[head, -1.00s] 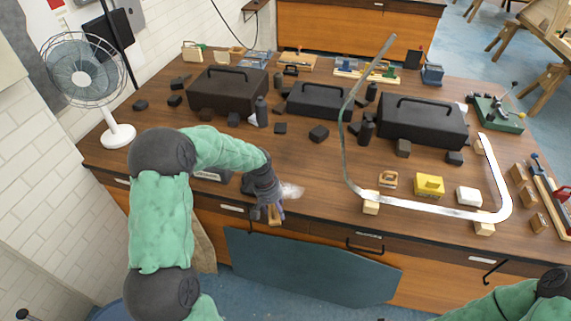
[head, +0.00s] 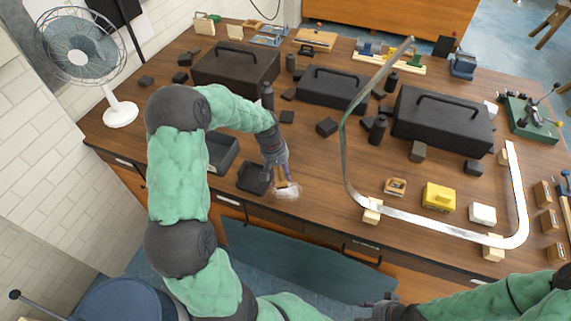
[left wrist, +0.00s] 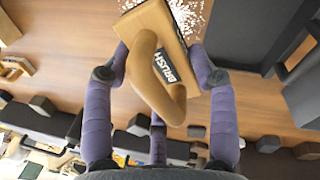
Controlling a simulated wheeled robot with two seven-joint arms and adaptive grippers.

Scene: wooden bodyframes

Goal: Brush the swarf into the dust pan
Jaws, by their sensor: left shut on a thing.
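My left gripper (head: 277,163) is shut on the wooden brush (head: 284,185), whose handle and "BRUSH" label (left wrist: 165,65) show in the left wrist view. The left gripper (left wrist: 168,78) has its fingers around the brush block there. Pale, fine swarf (head: 287,194) lies on the table under and in front of the brush; specks also show past the brush in the left wrist view (left wrist: 190,10). The dark dust pan (head: 251,179) lies just left of the brush in the head view. My right gripper (head: 380,307) is partly seen at the bottom edge, its fingers unclear.
Black toolboxes (head: 235,68) stand farther back. The table's front edge is close to the swarf.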

